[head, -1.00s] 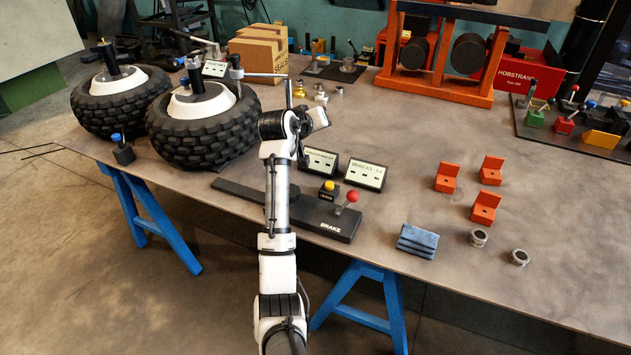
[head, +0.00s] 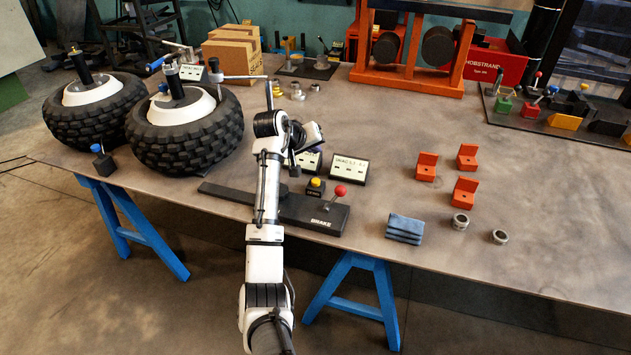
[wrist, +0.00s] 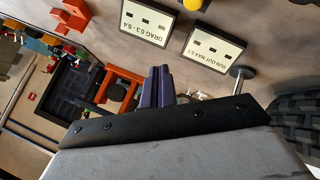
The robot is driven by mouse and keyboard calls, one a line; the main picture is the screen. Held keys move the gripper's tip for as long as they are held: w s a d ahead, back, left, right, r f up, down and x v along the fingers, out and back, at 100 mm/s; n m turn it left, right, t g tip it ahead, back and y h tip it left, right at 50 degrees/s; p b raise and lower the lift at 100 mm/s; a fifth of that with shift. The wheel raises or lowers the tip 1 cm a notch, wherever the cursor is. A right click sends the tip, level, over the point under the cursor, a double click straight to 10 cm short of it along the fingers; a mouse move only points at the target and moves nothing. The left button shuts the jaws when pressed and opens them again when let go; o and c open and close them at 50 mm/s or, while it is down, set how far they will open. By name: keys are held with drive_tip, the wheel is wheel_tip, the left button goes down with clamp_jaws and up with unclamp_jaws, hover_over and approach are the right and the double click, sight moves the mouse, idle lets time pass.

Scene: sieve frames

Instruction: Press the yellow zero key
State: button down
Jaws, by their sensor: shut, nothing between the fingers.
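In the wrist view only part of the yellow button (wrist: 165,3) shows at the top edge. My gripper (wrist: 157,72) is shut and empty, its dark fingers pressed together. In the head view my gripper's hand (head: 312,137) is above and behind the key, overlapping the left display card; the fingertips are hard to make out there. My gripper is apart from the key.
A red-knobbed lever (head: 340,191) stands right of the key. Two display cards stand behind it, one marked DRAG (head: 350,168). Two large tyres (head: 187,142) are at left. Orange blocks (head: 465,190) and a blue cloth (head: 405,227) lie right, with bare table between.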

drive_tip(key=b, duration=0.6)
hover_over(318, 179)
drive_tip(key=s+a, duration=0.1)
drive_tip(key=s, duration=0.1)
drive_tip(key=f, duration=0.6)
drive_tip(key=shift+w+a+f, duration=0.2)
drive_tip(key=shift+f, duration=1.05)
drive_tip(key=shift+f, duration=0.1)
drive_tip(key=shift+f, duration=0.35)
drive_tip(key=shift+f, duration=0.65)
idle(0.8)
drive_tip(key=shift+r+p, duration=0.95)
drive_tip(key=shift+r, duration=0.1)
